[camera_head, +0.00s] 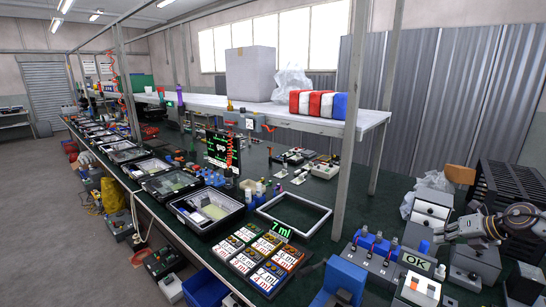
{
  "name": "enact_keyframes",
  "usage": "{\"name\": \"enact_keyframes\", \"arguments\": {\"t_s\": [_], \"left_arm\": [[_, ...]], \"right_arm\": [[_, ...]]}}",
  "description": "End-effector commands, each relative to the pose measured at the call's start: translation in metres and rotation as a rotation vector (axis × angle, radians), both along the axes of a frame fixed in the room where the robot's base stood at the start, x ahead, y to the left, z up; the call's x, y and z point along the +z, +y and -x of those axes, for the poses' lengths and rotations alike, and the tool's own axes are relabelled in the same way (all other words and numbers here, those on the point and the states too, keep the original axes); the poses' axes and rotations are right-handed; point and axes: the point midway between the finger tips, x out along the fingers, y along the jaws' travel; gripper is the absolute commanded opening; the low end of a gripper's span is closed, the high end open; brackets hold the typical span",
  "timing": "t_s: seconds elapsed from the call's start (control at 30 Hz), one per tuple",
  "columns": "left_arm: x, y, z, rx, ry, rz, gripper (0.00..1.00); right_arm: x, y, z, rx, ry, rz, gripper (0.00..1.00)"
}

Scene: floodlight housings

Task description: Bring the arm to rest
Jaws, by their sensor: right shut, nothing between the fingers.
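My right gripper (444,235) comes in from the right edge. It is shut and empty, held above the grey boxes at the right end of the bench. My left gripper is not in view. Open black floodlight housings (206,210) stand in a row along the left side of the dark green bench. Another housing (171,185) lies behind the nearest one. An empty white frame (294,216) lies flat on the bench, well to the left of my right gripper.
A metal post (350,120) rises from the bench. A "7 ml" display (281,230) and coloured number tiles (262,256) lie left. Bare bench (325,192) shows behind the white frame.

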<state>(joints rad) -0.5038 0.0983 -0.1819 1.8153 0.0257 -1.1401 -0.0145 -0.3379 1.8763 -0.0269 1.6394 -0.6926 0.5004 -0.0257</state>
Motion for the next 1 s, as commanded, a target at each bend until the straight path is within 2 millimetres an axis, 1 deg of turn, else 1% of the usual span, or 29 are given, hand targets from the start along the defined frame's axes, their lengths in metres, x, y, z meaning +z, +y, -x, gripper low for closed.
{"name": "enact_keyframes", "arguments": {"t_s": [0.03, 0.63, 0.9, 1.0], "left_arm": [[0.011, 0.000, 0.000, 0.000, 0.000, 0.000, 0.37], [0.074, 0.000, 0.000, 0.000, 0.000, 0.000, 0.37], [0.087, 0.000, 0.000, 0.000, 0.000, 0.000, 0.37], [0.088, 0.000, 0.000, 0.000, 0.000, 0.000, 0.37]], "right_arm": [[0.011, 0.000, 0.000, 0.000, 0.000, 0.000, 0.00], [0.074, 0.000, 0.000, 0.000, 0.000, 0.000, 0.00], [0.087, 0.000, 0.000, 0.000, 0.000, 0.000, 0.00], [0.088, 0.000, 0.000, 0.000, 0.000, 0.000, 0.00]]}}
